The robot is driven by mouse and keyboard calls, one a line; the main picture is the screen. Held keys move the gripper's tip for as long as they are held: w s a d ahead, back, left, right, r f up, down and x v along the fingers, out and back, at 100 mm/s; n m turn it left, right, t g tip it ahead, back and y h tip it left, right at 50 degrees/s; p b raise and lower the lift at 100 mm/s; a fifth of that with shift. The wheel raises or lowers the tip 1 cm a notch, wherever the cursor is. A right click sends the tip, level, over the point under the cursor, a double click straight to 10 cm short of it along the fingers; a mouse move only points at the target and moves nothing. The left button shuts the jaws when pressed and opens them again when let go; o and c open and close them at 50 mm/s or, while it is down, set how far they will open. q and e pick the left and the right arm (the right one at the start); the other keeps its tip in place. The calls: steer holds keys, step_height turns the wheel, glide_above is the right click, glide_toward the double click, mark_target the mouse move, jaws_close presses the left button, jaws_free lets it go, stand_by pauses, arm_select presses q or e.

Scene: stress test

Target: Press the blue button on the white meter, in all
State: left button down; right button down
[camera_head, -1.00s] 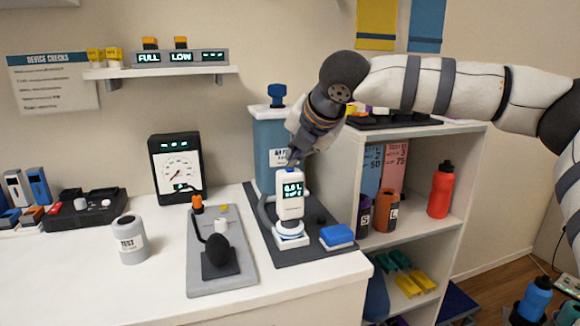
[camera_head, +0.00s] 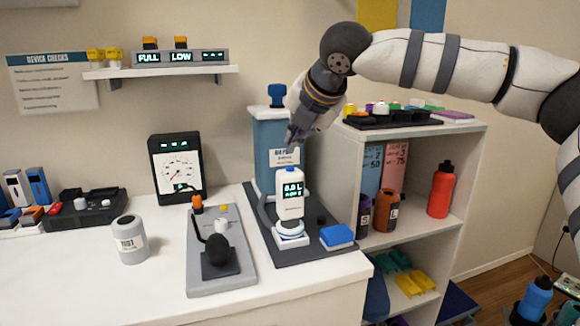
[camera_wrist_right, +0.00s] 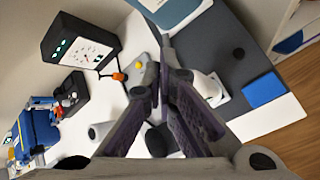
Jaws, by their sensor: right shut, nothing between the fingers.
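The white meter (camera_head: 290,207) stands upright on a white round foot on the dark grey mat (camera_head: 268,236), with a lit display on its front. Its blue button (camera_head: 291,169) is on top. My right gripper (camera_head: 291,141) is shut and empty, above the button with a visible gap, in front of a blue-grey container. In the right wrist view my right gripper (camera_wrist_right: 166,66) shows its fingers together; a white part of the meter (camera_wrist_right: 212,88) is partly hidden behind a finger. The button cannot be made out there. My left gripper is not in view.
The blue-grey container (camera_head: 266,130) stands right behind the meter. A blue block (camera_head: 337,236) lies on the mat. A grey plate with a black knob (camera_head: 219,250) is to the left, with a grey test can (camera_head: 130,240). An open shelf (camera_head: 425,148) stands to the right.

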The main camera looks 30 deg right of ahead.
mark_target(294, 168)
steer(key=shift+r, duration=1.65)
